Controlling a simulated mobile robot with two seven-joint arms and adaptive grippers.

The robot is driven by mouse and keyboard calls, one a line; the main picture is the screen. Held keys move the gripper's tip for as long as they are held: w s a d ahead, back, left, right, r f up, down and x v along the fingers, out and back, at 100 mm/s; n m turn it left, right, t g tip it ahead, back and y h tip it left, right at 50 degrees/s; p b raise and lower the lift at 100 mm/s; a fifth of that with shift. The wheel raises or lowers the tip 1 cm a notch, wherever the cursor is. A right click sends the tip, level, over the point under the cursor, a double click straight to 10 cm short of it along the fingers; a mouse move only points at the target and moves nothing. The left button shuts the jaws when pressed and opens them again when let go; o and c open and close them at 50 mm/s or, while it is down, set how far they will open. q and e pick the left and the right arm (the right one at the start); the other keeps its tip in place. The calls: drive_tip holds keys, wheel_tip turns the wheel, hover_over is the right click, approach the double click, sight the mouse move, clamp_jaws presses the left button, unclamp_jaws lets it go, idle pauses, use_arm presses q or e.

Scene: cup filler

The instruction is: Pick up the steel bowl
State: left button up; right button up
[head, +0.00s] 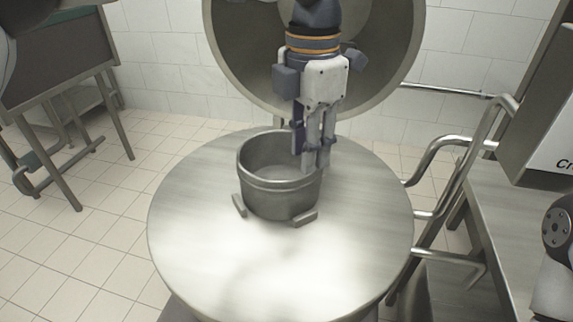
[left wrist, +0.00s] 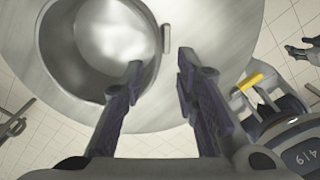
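The steel bowl (head: 279,197) is a deep round pot standing upright and empty on a round steel table top (head: 190,255), between small raised metal stops. My left gripper (head: 316,165) points down at the bowl's far right rim. In the left wrist view the bowl (left wrist: 95,45) fills the upper left. The left gripper's fingers (left wrist: 160,62) are apart there, one over the bowl's inside and one outside its wall, with the rim between them. Whether a finger touches the rim cannot be told.
A large round steel lid (head: 233,60) stands behind my left gripper. Bent metal rails (head: 435,160) and a grey machine (head: 535,130) are on the right. A dark-topped stand (head: 60,75) is at the far left. The table's front is clear.

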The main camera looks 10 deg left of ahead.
sight(300, 211)
use_arm(q)
drive_tip(key=f, duration=1)
drive_tip(key=shift+w+a+f, duration=0.1)
drive_tip(key=shift+a, duration=0.25)
drive_tip(key=c, duration=0.7)
clamp_jaws()
